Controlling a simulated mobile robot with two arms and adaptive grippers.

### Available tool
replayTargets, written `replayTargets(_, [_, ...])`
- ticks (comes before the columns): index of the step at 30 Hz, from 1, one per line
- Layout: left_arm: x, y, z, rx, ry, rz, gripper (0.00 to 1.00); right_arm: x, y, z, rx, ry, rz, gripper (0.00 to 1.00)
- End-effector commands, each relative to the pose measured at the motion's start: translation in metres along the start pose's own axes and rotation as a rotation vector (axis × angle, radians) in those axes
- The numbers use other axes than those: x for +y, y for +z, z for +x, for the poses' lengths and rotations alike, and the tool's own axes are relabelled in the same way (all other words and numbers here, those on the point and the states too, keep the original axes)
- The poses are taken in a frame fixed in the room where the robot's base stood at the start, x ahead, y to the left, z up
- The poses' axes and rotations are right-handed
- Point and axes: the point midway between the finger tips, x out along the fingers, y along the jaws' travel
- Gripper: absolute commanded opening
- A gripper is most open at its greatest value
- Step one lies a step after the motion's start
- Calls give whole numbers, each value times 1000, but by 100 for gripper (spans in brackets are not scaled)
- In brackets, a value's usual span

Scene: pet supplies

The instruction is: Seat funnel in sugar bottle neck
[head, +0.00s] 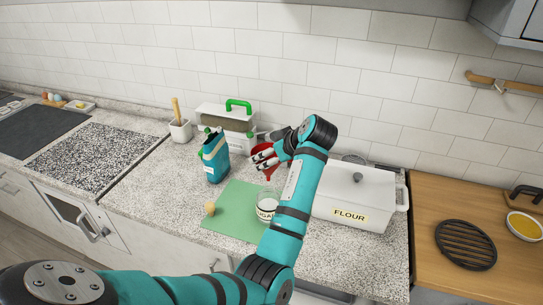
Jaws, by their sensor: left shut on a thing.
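A red funnel (269,173) is held in my left gripper (264,158), which is shut on it; the fingers cover part of it. Its narrow end points down, above and behind the sugar bottle in the picture, with a visible gap between them. The clear sugar bottle (265,212) with a white label stands on the green mat (235,210). My left arm covers its right side, and I cannot clearly make out its neck. A cork-coloured stopper (210,209) is on the mat's left edge. My right gripper is not in view.
A white FLOUR box (380,196) stands right of my arm. A crock (180,131) holds a brush. A black trivet (466,244) lies right. The counter front left is clear.

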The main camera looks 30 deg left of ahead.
Motion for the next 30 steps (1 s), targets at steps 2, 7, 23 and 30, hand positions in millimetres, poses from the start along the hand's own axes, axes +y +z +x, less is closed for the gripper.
replayTargets(2, [0, 0, 0, 0, 0, 0, 58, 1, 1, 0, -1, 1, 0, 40])
replayTargets(7, [0, 0, 0, 0, 0, 0, 58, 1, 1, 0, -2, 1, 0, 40])
replayTargets(23, [0, 5, 5, 0, 0, 0, 58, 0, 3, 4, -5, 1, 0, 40])
replayTargets(30, [0, 9, 9, 0, -1, 0, 58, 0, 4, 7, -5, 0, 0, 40])
